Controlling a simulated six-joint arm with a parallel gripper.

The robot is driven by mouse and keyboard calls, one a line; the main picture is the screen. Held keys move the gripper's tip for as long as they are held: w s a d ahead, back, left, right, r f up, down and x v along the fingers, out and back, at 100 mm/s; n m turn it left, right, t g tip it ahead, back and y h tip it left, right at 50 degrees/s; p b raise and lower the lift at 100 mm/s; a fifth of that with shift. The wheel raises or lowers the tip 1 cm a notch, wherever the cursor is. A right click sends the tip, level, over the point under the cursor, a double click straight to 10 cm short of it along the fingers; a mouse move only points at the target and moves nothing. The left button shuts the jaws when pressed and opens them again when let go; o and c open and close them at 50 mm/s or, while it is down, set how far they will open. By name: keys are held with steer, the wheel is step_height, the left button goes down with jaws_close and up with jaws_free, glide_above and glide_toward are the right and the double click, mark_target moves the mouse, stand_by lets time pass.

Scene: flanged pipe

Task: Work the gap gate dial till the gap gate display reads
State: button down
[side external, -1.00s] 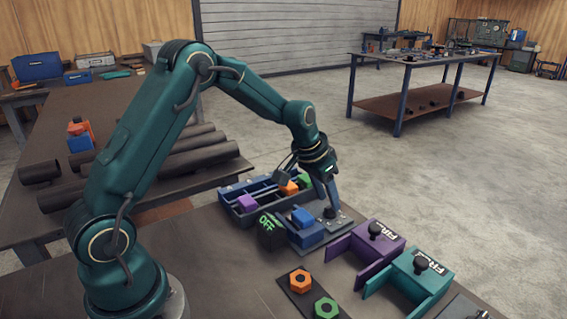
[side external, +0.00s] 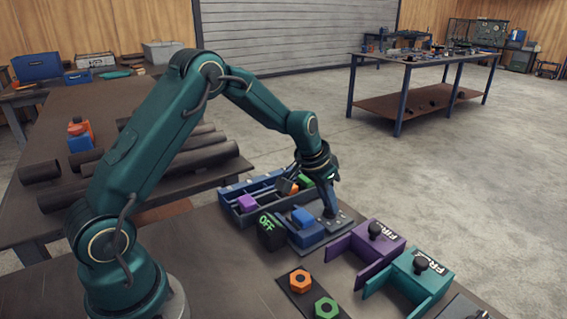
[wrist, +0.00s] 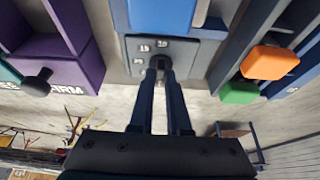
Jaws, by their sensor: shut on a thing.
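The gap gate dial is a small dark knob (wrist: 160,62) on a grey plate (wrist: 180,50) with small number labels, of which one looks like 15. My gripper (side external: 329,214) points down at this plate in the side view. In the wrist view its two fingers (wrist: 160,75) are closed around the knob, hiding most of it. A blue block (side external: 303,216) sits in the blue fixture beside the dial. A black display box (side external: 271,238) at the fixture's left reads OFF in green.
A purple unit (side external: 378,240) and a teal unit (side external: 425,275), each with a black knob, stand to the right. A blue divided tray (side external: 240,208) with coloured blocks lies behind the fixture. A dark plate (side external: 308,293) with orange and green nuts lies in front.

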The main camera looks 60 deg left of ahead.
mark_target(318, 214)
steer(key=m+h, duration=0.1)
steer(key=m, duration=0.1)
steer(key=m+h, duration=0.1)
steer(key=m, duration=0.1)
steer(key=shift+a+m, duration=0.2)
steer(key=shift+m, duration=0.1)
steer(key=shift+m+g+h, duration=0.5)
steer(key=shift+m+g, duration=0.2)
steer(key=shift+m, duration=1.2)
steer(key=c, duration=0.9)
jaws_free()
steer(key=shift+v, duration=2.6)
